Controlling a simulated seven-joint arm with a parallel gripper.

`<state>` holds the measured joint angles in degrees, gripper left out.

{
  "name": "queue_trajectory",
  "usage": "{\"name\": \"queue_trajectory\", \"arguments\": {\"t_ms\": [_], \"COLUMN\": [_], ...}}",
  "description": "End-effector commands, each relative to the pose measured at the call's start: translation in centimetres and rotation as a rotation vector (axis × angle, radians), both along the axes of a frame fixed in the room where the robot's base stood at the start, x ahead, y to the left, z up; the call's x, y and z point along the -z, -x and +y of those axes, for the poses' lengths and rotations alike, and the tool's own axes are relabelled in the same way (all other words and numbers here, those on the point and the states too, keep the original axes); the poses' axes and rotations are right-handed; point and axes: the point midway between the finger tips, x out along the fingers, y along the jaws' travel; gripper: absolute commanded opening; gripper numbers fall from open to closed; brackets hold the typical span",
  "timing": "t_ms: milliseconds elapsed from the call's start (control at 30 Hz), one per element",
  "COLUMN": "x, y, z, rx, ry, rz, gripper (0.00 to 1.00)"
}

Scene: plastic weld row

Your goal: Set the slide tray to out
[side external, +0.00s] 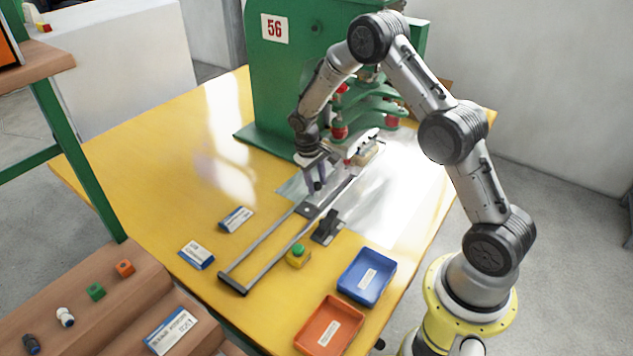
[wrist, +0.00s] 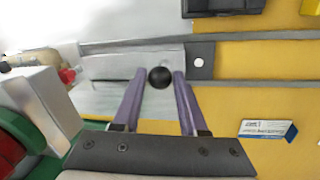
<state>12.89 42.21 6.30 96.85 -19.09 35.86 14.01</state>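The slide tray is a grey plate with a dark end piece (side external: 308,210) on two long rails, sitting toward the green press. In the wrist view its grey plate (wrist: 115,66) and dark end with a white dot (wrist: 200,61) show. A round black knob (wrist: 160,78) stands on the plate. My gripper (side external: 317,187) is over the tray, fingers pointing down. In the wrist view my gripper's purple fingers (wrist: 160,72) are apart, one on each side of the knob, with small gaps visible. Whether either finger touches it, I cannot tell.
The rails run toward a dark end bar (side external: 232,285), with clear track between. A black block (side external: 328,227) and a green-button box (side external: 298,256) stand beside the rails. Blue (side external: 367,275) and orange (side external: 330,325) bins are near the front edge. The green press (side external: 275,85) rises behind.

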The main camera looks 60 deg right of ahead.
Motion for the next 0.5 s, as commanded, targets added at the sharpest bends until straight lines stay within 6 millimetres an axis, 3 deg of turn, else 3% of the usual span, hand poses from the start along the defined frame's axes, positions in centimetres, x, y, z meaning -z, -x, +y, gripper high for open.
{"name": "queue_trajectory", "arguments": {"t_ms": [33,200,500], "x": [-0.02,-0.03,-0.05], "y": [0.0,-0.01,-0.01], "z": [0.0,0.0,0.01], "rx": [0.0,0.0,0.0], "ry": [0.0,0.0,0.0], "rz": [0.0,0.0,0.0], "gripper": [0.31,0.01,0.0]}}
